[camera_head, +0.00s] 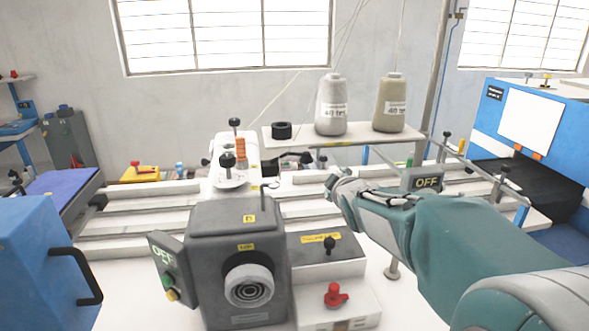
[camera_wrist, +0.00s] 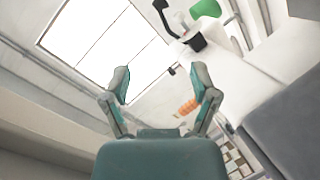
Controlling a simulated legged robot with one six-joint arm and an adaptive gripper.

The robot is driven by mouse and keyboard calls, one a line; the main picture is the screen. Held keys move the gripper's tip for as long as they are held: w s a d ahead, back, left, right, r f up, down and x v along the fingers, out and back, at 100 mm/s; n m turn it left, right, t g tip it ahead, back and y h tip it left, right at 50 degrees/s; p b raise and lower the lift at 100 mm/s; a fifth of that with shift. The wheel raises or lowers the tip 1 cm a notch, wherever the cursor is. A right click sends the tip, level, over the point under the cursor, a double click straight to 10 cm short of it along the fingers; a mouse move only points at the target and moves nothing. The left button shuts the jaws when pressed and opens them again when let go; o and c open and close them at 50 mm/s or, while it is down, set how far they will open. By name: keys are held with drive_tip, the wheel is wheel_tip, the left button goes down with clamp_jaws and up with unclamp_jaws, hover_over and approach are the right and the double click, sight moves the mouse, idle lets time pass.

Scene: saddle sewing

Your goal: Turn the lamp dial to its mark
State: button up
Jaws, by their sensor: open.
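A dark grey box (camera_head: 215,240) stands at the front centre in the head view. A round ringed knob (camera_head: 249,287) is on its front face; I cannot tell whether this is the lamp dial, and I see no clear mark for it. A tilted panel (camera_head: 166,268) with a lit OFF sign and green and yellow buttons sits at the box's left side. My gripper (camera_head: 339,195) is above and right of the box, apart from the knob. In the wrist view, my gripper (camera_wrist: 162,80) has its fingers apart, with nothing between them.
A low box (camera_head: 325,262) with a black knob and a red handle (camera_head: 335,295) stand right of the grey box. Thread cones (camera_head: 331,105) (camera_head: 390,104) stand on a rack behind. Blue machines (camera_head: 45,265) (camera_head: 500,125) flank the table.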

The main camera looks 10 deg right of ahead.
drive_tip(key=s+a+f+m+g, duration=0.1)
drive_tip(key=s+f+m+g, duration=0.2)
drive_tip(key=s, duration=0.7)
drive_tip(key=s+a+m+g, duration=0.2)
drive_tip(key=s+m+g, duration=0.15)
drive_tip(key=s, duration=0.65)
drive_tip(key=w+d+r+n+t, duration=0.1)
drive_tip(key=w+d+n+t, duration=0.2)
drive_tip(key=w, duration=0.9)
drive_tip(key=w+d+r+n+t, duration=0.1)
drive_tip(key=w+n+t, duration=0.35)
drive_tip(key=w, duration=0.85)
drive_tip(key=n+y, duration=0.3)
drive_tip(key=n, duration=0.3)
approach(296, 169)
drive_tip(key=s+d+r, duration=0.3)
drive_tip(key=s+d, duration=0.1)
drive_tip(key=w+a+f+n+t+y, duration=0.1)
drive_tip(key=w+f+n+y, duration=0.4)
drive_tip(key=x, duration=1.1)
drive_tip(key=shift+s+a, duration=0.15)
